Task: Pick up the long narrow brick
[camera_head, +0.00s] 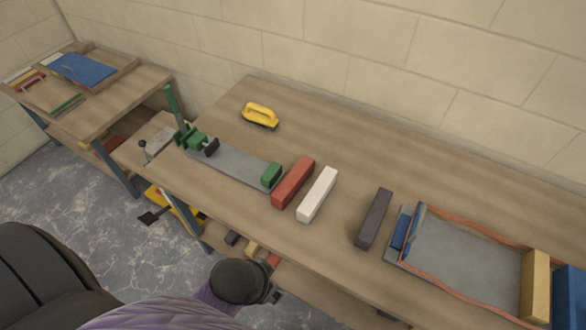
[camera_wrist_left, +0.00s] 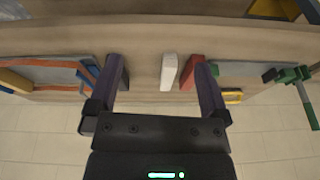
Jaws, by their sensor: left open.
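Three narrow bricks lie apart on the table (camera_head: 225,135): a red one (camera_head: 293,182), a white one (camera_head: 317,195) and a dark grey one (camera_head: 374,218). The dark grey one looks the longest and thinnest. My left arm shows at the bottom in the head view, near the table's front edge; its fingers are hardly visible there. In the left wrist view my left gripper (camera_wrist_left: 158,68) is open and empty. The white brick (camera_wrist_left: 169,72) and red brick (camera_wrist_left: 190,72) show between its fingers, at a distance. The dark grey brick (camera_wrist_left: 125,76) is partly hidden behind one finger.
A grey tray with an orange rim (camera_head: 462,311) stands to the right, with a yellow block (camera_head: 535,286) and a blue object (camera_head: 570,297). A green-ended grey tool (camera_head: 233,165) lies left of the bricks. The wall borders the table's back.

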